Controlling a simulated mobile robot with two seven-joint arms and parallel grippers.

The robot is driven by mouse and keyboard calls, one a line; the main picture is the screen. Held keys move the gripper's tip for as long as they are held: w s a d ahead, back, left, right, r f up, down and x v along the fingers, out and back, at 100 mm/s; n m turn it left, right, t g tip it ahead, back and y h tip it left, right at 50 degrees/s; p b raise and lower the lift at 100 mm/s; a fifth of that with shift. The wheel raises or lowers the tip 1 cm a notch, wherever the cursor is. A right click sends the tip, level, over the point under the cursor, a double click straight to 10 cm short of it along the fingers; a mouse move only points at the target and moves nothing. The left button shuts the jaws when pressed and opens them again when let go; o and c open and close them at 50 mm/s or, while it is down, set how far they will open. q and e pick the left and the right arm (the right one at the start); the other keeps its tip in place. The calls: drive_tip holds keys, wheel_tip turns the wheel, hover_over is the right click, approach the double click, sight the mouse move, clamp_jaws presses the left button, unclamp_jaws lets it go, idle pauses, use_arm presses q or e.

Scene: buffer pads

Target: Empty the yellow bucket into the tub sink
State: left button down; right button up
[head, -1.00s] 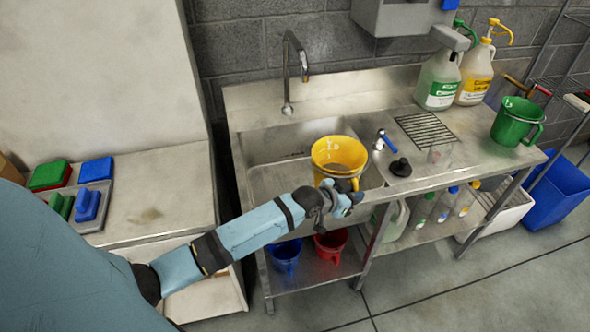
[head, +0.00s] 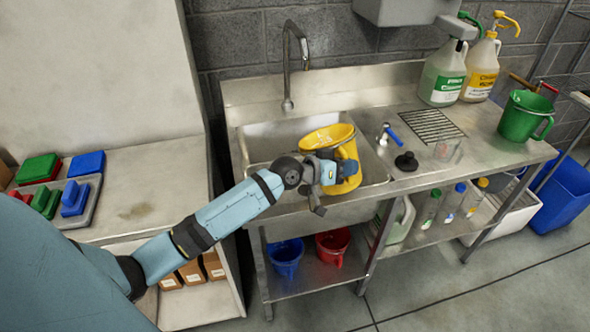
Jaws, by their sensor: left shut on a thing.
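The yellow bucket (head: 342,150) is tilted over the tub sink (head: 262,140), its mouth turned toward the back left of the basin. My left gripper (head: 326,172) is shut on the bucket at its near side. The sink basin is steel, and the bucket and my arm hide part of it. The inside of the bucket shows only in part, and I cannot tell what it holds. My right gripper is not in view.
A tall faucet (head: 290,65) stands behind the basin. A black plug (head: 406,161), a glass beaker (head: 447,150) and a green bucket (head: 525,116) stand on the counter to the right. Blue (head: 286,256) and red (head: 332,244) buckets sit on the shelf below.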

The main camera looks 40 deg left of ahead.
sight(336, 148)
use_arm(q)
drive_tip(key=shift+w+a+r+n+b, duration=0.1)
drive_tip(key=shift+a+r+n+b, duration=0.2)
drive_tip(key=shift+a+b, duration=0.4)
drive_tip(key=shift+a+r+h, duration=0.1)
drive_tip(key=shift+r+h, duration=0.1)
drive_tip(key=shift+h, duration=0.1)
drive_tip(key=shift+w+a+r+n+t+b, duration=0.1)
drive_tip(key=shift+a+r+n+t+b, duration=0.2)
drive_tip(key=shift+a+n+t+b, duration=0.25)
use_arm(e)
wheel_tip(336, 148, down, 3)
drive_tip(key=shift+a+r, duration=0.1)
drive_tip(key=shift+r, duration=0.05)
use_arm(q)
drive_tip(key=shift+a+r, duration=0.1)
drive_tip(key=shift+a+r+n+h+b, duration=0.4)
drive_tip(key=shift+a+n+h+b, duration=0.15)
drive_tip(key=shift+b, duration=0.25)
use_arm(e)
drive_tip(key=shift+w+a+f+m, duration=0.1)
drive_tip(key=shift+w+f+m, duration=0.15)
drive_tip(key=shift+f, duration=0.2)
